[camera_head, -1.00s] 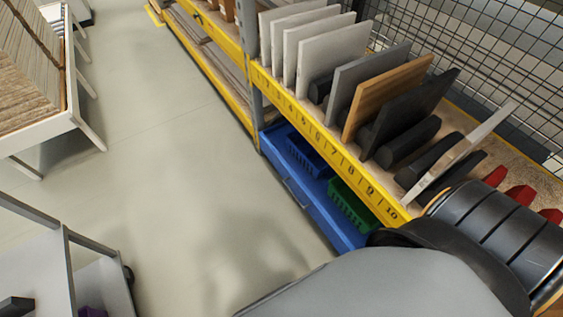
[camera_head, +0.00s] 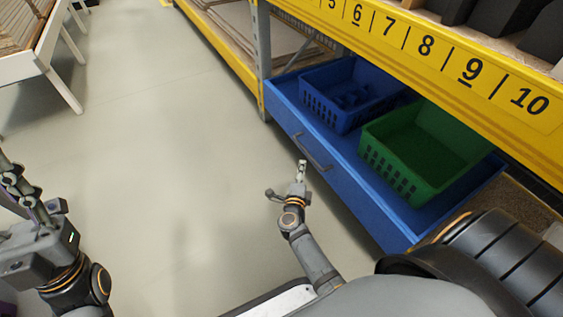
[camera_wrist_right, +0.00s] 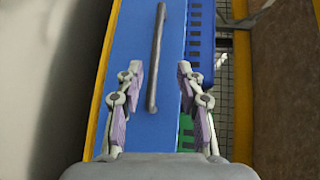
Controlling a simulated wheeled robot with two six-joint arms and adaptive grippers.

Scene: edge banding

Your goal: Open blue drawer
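The blue drawer (camera_head: 345,175) sits under the yellow shelf beam at the right of the head view, its front facing the aisle. Its top is open to view, with baskets inside. A dark bar handle (camera_head: 311,152) is on its front. My right gripper (camera_head: 286,178) is open and empty, just in front of the drawer near the handle. In the right wrist view, the handle (camera_wrist_right: 155,60) shows between the spread fingers (camera_wrist_right: 159,72); no contact is visible. My left gripper (camera_head: 22,190) is at the left edge, away from the drawer; its opening is unclear.
A blue basket (camera_head: 345,95) and a green basket (camera_head: 420,150) are in the drawer. The numbered yellow beam (camera_head: 440,60) runs above it. A grey post (camera_head: 263,40) stands beyond its far end. A white rack (camera_head: 62,88) is at upper left. The floor between is clear.

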